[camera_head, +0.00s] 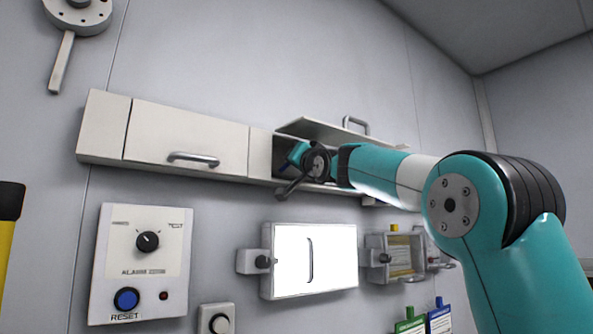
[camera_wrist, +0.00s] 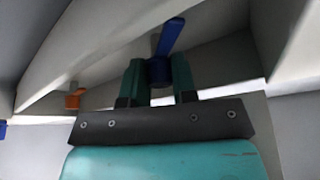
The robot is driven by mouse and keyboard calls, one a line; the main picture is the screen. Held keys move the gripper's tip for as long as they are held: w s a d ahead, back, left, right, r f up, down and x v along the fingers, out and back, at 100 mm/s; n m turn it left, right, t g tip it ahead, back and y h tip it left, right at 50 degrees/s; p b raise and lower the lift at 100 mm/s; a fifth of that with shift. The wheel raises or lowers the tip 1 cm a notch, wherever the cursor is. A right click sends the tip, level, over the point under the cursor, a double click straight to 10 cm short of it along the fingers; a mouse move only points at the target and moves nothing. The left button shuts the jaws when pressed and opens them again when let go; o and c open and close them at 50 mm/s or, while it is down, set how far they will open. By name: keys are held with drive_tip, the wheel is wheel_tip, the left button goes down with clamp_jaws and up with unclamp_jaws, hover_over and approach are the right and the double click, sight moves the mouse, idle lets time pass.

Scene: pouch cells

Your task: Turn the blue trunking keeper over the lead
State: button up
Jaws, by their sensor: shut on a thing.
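The blue trunking keeper (camera_wrist: 168,38) shows at the upper middle of the wrist view, with its tab angled up to the right. My gripper (camera_wrist: 158,78) is shut on the keeper's round lower part, one teal finger on each side. In the head view my gripper (camera_head: 297,154) reaches into the open section of the long white wall trunking (camera_head: 188,140), under its raised cover (camera_head: 345,133). I cannot make out the lead in either view.
An orange keeper (camera_wrist: 75,97) sits left of my gripper in the wrist view, and a blue piece (camera_wrist: 2,130) shows at the left edge. Trunking walls are close around my gripper. Below are an alarm panel (camera_head: 140,265), a lit white panel (camera_head: 330,265) and a clear-fronted box (camera_head: 400,258).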

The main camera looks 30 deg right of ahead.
drive_tip(key=n+y+b, duration=0.1)
drive_tip(key=n+y, duration=0.1)
drive_tip(key=n, duration=0.2)
drive_tip(key=n+y+b, duration=0.1)
drive_tip(key=n+y, duration=0.1)
drive_tip(key=n, duration=0.2)
drive_tip(key=shift+d+f+t, duration=0.15)
drive_tip(key=shift+t, duration=0.15)
drive_tip(key=n+y, duration=0.1)
drive_tip(key=n, duration=0.2)
drive_tip(key=n+y, duration=0.2)
drive_tip(key=n, duration=0.2)
drive_tip(key=shift+g+y, duration=0.3)
drive_tip(key=shift+g, duration=0.1)
drive_tip(key=shift+n, duration=0.3)
drive_tip(key=o, duration=0.6)
drive_tip(key=shift+o, duration=0.2)
